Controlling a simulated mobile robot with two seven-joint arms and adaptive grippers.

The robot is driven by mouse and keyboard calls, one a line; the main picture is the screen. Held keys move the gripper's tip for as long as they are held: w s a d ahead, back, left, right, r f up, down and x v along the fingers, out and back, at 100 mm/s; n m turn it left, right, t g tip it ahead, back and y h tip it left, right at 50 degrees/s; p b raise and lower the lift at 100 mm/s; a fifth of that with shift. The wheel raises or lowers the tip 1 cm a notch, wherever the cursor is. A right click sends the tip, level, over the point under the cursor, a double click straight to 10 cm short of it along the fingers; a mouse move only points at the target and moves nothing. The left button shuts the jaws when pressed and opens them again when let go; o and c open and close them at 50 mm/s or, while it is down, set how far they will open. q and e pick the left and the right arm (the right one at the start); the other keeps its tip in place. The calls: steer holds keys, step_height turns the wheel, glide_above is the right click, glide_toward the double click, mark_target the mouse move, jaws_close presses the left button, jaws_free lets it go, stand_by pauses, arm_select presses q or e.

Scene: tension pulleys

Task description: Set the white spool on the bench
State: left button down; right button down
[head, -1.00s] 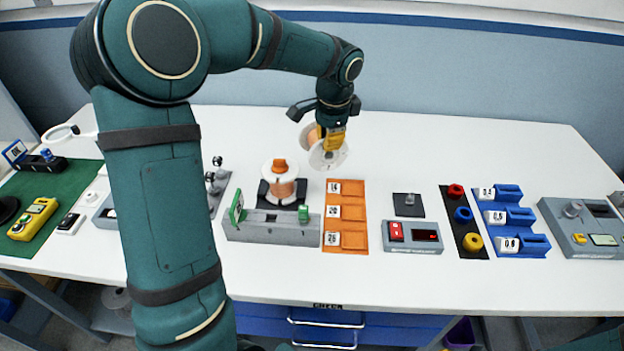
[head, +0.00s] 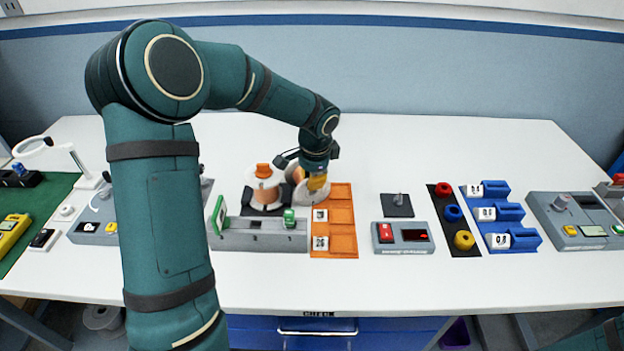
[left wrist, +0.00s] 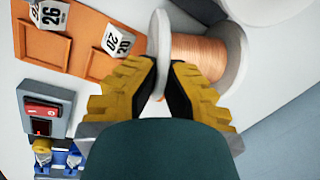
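The white spool (head: 305,193), wound with copper wire, is in my left gripper (head: 316,187), on its side with its flanges upright. In the left wrist view the fingers (left wrist: 168,88) are shut on the rim of one white flange (left wrist: 159,45), with the copper winding (left wrist: 198,65) beside them. The spool is low over the bench (head: 450,150), behind the orange tray (head: 343,217); I cannot tell whether it touches. My right gripper is not in view.
Another copper spool with an orange knob (head: 263,172) stands close on the left, behind the grey tension fixture (head: 255,235). A grey box with a red switch (head: 387,232), coloured rings (head: 453,213) and blue holders (head: 500,215) lie right. The bench's back right is clear.

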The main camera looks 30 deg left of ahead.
arm_select(q)
steer(key=shift+r, duration=0.15)
steer(key=c, duration=1.1)
jaws_free()
steer(key=shift+c, duration=0.2)
